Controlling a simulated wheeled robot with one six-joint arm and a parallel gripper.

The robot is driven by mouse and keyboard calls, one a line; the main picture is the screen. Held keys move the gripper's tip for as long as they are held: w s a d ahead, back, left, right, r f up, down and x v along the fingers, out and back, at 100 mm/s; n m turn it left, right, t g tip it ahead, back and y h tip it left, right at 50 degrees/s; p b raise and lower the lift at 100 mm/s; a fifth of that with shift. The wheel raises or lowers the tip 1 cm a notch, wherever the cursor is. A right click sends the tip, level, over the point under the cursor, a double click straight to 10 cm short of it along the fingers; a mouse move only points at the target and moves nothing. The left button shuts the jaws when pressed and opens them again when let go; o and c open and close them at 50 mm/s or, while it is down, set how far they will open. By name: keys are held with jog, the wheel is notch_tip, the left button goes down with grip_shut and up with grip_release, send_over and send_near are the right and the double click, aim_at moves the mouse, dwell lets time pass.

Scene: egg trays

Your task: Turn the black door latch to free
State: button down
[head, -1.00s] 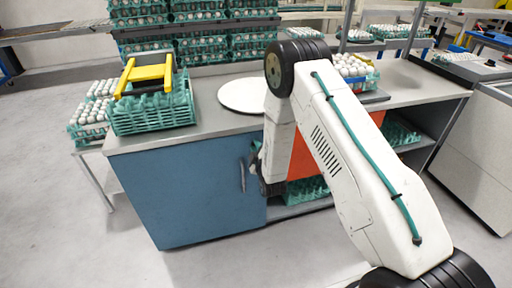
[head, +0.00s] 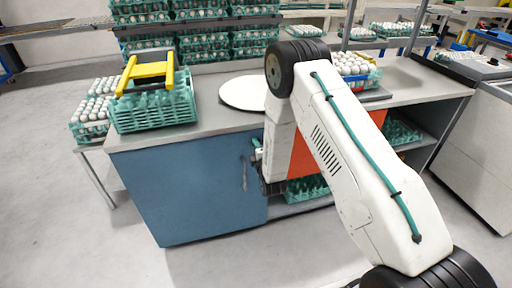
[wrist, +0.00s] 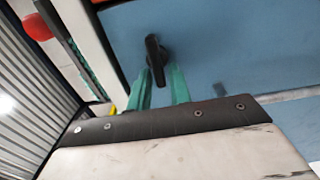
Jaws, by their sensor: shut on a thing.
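The black latch (wrist: 156,58) is on the blue door (wrist: 220,45) in the wrist view, its long lever slightly tilted. My gripper (wrist: 160,76) has its two teal fingers on either side of the latch's near end, shut on it. In the head view my gripper (head: 257,150) is at the right side of the blue door (head: 190,190), partly hidden by my arm. A dark upright handle-like piece (head: 243,173) shows on the door just left of my gripper; I cannot tell whether it is the latch.
The counter (head: 200,137) above the door holds a teal crate (head: 155,112) with a yellow frame (head: 150,72), and a round white disc (head: 243,93). An orange panel (head: 305,158) and open shelf lie right of the door. The floor in front is clear.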

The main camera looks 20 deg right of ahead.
jog(key=shift+d, duration=0.1)
jog(key=c, duration=1.5)
grip_release()
jog(key=s, duration=0.7)
jog(key=shift+s, duration=0.4)
